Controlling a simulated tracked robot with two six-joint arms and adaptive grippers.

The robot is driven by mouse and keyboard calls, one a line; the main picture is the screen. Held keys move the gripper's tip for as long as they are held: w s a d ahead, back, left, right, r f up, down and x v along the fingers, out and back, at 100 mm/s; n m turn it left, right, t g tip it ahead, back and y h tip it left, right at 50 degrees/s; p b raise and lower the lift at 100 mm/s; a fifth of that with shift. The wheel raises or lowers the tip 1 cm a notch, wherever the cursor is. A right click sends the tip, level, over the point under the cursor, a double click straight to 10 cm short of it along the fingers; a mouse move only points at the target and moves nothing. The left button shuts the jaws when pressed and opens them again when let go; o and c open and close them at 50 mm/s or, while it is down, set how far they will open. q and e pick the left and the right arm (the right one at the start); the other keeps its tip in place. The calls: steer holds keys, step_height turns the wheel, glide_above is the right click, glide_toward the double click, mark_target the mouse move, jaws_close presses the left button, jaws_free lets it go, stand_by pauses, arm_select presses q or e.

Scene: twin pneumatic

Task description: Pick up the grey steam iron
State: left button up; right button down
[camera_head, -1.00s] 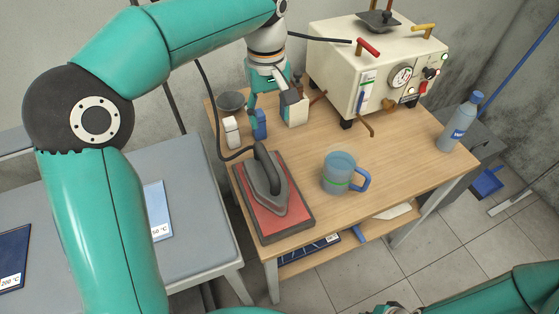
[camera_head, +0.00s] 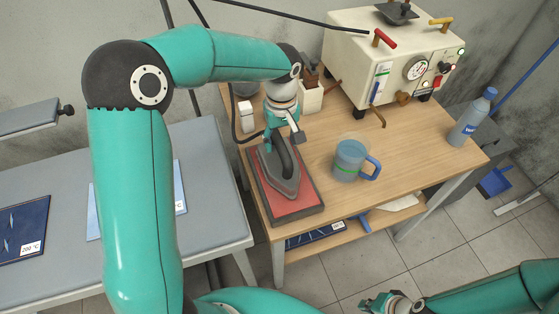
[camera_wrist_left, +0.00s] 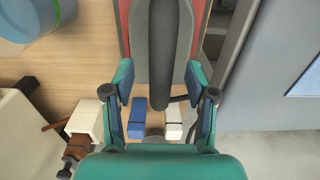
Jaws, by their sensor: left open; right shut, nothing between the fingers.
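The grey steam iron (camera_head: 289,186) sits on a red pad (camera_head: 301,207) at the left front of the wooden table. Its dark arched handle also shows in the left wrist view (camera_wrist_left: 166,60). My left gripper (camera_head: 277,146) is over the rear of the iron, pointing down. In the left wrist view its two fingers (camera_wrist_left: 162,82) are spread apart, one on each side of the handle's line, with gaps to it. The wrist partly hides the back of the handle in the head view. My right gripper (camera_head: 390,302) is shut and empty at the lower edge, away from the table.
A mug with a blue handle (camera_head: 350,162) stands right of the iron. A cream machine (camera_head: 350,65) with a hose stands behind; a bottle (camera_head: 470,120) is at the right. Small white and blue blocks (camera_wrist_left: 139,116) lie behind the iron. The table's right front is clear.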

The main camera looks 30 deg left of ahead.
arm_select(q)
steer(key=shift+f, duration=1.45)
jaws_close()
steer(key=shift+w+r, duration=0.15)
steer(key=shift+r, duration=0.05)
